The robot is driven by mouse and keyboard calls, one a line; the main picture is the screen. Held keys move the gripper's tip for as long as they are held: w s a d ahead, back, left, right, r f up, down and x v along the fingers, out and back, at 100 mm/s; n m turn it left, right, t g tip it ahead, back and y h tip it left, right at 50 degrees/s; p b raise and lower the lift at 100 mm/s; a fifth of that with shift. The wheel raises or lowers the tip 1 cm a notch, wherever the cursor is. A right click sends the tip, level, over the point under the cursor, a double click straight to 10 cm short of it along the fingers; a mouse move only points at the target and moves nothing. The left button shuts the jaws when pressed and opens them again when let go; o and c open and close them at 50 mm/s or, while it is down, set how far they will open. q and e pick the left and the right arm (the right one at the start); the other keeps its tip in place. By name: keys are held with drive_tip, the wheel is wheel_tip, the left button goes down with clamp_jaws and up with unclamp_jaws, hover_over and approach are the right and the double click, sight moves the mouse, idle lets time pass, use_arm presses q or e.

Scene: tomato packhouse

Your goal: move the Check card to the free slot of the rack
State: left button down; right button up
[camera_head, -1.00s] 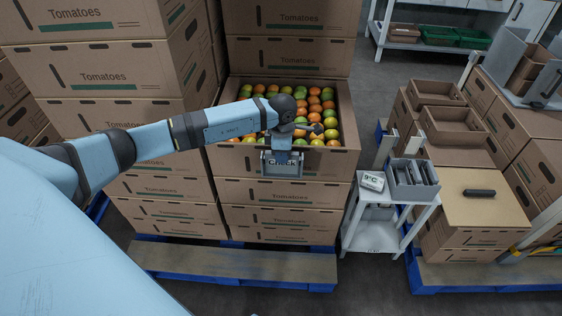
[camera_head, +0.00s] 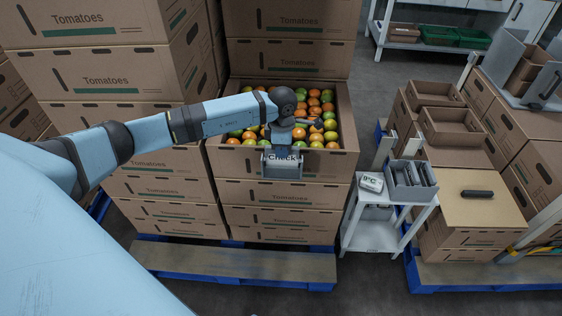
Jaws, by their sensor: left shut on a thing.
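The Check card (camera_head: 283,171) is a grey card or holder with the word "Check" at its top edge. It is at the front face of the open tomato box (camera_head: 332,161). My left gripper (camera_head: 281,150) is shut on the Check card from above; its fingers are small and partly hidden by my wrist. The grey rack (camera_head: 398,189) stands on a small white stand to the right, with several dark upright cards in it. Which of its slots is free is too small to tell. My right gripper is not in view.
A display reading 9°C (camera_head: 371,182) lies beside the rack on the white stand (camera_head: 369,237). Stacked tomato cartons (camera_head: 98,72) rise at the left. A carton with a dark handle-like bar (camera_head: 478,193) is right of the stand. Grey floor shows between the pallets.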

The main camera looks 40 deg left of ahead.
use_arm(q)
drive_tip(key=shift+r+p, duration=0.55)
drive_tip(key=shift+r, duration=0.6)
drive_tip(key=shift+r+p, duration=0.8)
drive_tip(key=shift+r, duration=0.65)
